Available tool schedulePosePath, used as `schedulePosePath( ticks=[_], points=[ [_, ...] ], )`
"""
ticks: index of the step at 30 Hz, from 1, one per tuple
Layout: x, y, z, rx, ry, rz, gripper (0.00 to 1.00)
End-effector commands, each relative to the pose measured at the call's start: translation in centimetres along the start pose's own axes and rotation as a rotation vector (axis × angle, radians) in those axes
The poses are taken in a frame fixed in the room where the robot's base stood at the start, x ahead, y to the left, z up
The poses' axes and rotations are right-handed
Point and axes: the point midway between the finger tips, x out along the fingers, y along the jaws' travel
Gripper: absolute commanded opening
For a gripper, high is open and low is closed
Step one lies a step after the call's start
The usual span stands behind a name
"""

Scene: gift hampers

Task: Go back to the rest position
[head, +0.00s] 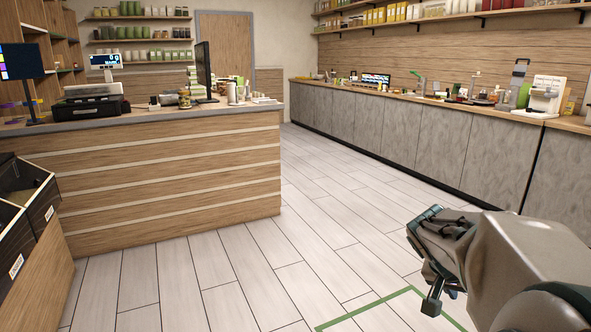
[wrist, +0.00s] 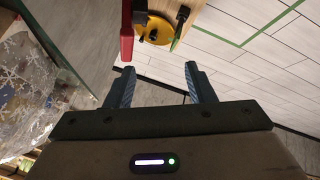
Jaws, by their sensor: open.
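My gripper (wrist: 160,88) is open and empty in the wrist view, its two dark blue fingers apart with floor showing between and beyond them. In the head view my gripper (head: 433,300) is at the lower right, in the air above the floor, with my arm reaching in from the right edge. No object is between the fingers.
In the wrist view, a red item (wrist: 127,32) and a yellow round item (wrist: 155,30) lie beyond the left finger. Clear wrap with snowflakes (wrist: 30,75) is at the left. The head view shows a wooden counter (head: 170,190), grey cabinets (head: 390,130) and open floor (head: 260,265) between.

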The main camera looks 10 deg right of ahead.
Motion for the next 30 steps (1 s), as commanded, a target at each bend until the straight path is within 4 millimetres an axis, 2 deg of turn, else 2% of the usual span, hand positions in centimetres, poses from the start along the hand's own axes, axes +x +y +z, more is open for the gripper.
schedulePosePath(
  ticks=[1,9,18,21,24,27,30],
  points=[
    [-3.1,-0.4,-0.2,-0.045,-0.015,-0.044,0.49],
    [-12.7,-4.1,3.2,-0.299,-0.087,-0.265,0.49],
    [-23.6,-5.9,7.7,-0.595,-0.124,-0.499,0.49],
    [-26.7,-6.1,9.2,-0.684,-0.127,-0.566,0.49],
    [-28.9,-6.1,10.4,-0.753,-0.128,-0.619,0.49],
    [-30.2,-6.1,11.3,-0.797,-0.127,-0.653,0.49],
    [-30.7,-6.2,11.9,-0.821,-0.128,-0.670,0.49]
  ],
)
